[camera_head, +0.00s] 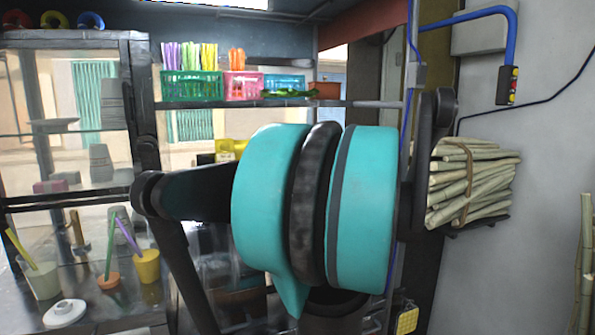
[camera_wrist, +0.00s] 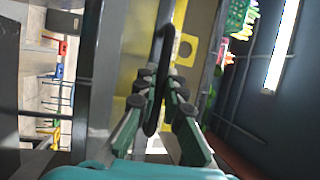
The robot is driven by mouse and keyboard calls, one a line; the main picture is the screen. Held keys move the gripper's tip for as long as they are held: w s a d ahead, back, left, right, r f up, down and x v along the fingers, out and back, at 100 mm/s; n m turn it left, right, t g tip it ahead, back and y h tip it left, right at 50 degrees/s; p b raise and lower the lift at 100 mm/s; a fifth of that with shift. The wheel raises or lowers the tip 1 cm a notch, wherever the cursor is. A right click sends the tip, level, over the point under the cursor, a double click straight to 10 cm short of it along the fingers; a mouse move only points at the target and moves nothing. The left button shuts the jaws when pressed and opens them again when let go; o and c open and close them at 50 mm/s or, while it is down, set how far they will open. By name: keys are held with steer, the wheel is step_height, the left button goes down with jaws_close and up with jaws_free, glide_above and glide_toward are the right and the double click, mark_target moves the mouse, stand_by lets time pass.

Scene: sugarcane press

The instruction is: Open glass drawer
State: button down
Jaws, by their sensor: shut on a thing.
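In the wrist view my gripper (camera_wrist: 158,90) has its green, dark-tipped fingers on both sides of a thin black curved handle (camera_wrist: 157,62). The fingers are closed on the handle, which runs lengthwise between them. A grey frame and a yellow surface (camera_wrist: 133,85) with a hole lie behind it. I cannot tell the drawer's full outline or how far it is open. In the head view my teal arm covers the middle, and my gripper and the handle are hidden behind it.
A glass-fronted cabinet frame (camera_head: 90,37) stands at left, with cups such as a yellow cup (camera_head: 146,266) visible. A green basket (camera_head: 190,86) and a pink basket (camera_head: 242,86) sit on a shelf. A sugarcane bundle (camera_head: 470,183) is at right, close to my arm.

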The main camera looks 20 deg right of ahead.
stand_by(0.3)
steer(key=c, duration=1.6)
jaws_free()
steer(key=v, duration=1.2)
steer(key=shift+s, duration=0.1)
